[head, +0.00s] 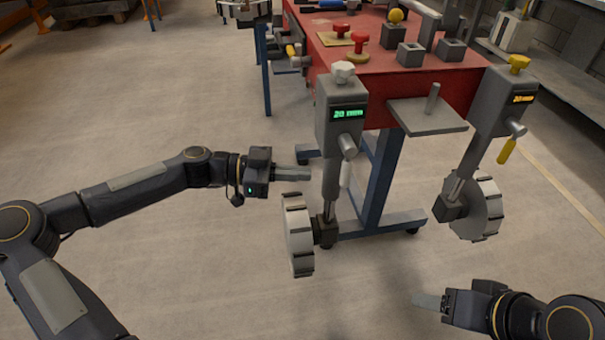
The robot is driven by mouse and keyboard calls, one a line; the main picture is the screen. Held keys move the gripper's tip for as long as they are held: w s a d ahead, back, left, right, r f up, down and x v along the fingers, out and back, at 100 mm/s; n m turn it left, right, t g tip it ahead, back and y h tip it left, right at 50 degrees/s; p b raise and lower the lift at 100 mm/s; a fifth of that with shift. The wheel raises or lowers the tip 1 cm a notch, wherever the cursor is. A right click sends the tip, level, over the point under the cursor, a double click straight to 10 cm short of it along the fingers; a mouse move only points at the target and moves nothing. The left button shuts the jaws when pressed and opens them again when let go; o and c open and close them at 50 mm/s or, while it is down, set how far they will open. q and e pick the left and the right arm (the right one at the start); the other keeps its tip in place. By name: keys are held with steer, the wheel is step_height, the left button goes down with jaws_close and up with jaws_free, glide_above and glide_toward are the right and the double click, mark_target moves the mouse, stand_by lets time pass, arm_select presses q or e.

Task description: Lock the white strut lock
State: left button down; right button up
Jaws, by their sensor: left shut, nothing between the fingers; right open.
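The white strut lock (345,174) is a small white-handled lever hanging down from a grey pivot on the left strut housing (338,112). That housing has a white knob (343,70) on top and a green lit display. A grey wheel (297,235) is at the strut's foot. My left gripper (306,180) is shut and empty, pointing right, just left of the strut in the picture. It appears apart from the white lever. My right gripper (420,300) is open and empty at the lower right, low in the picture and away from both struts.
A similar right strut housing (496,103) has a yellow knob (518,63), an orange display and a hanging yellow lever (507,150). The red-topped bench (385,75) stands behind, with a grey side plate (430,118) between the housings. The floor at left is clear.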

arm_select(q)
steer(key=a+p, duration=0.1)
steer(key=a, duration=0.7)
steer(key=shift+s+p, duration=0.2)
steer(key=shift+p, duration=0.2)
steer(key=s+d+f+n+g+y, duration=0.25)
steer(key=s+f+n+y, duration=0.2)
steer(key=s+y, duration=0.4)
steer(key=s+a+r+n+t+y, duration=0.2)
steer(key=s+a+n+t, duration=0.25)
steer(key=s+n, duration=0.3)
steer(key=s+a+r+n+t+y, duration=0.2)
steer(key=s+a+n+t+y, duration=0.1)
steer(key=s+a+n, duration=0.4)
step_height(320, 180, up, 29)
steer(key=s+d+p, duration=0.1)
steer(key=p, duration=2.8)
steer(key=shift+s+d, duration=0.2)
steer(key=shift+s, duration=0.1)
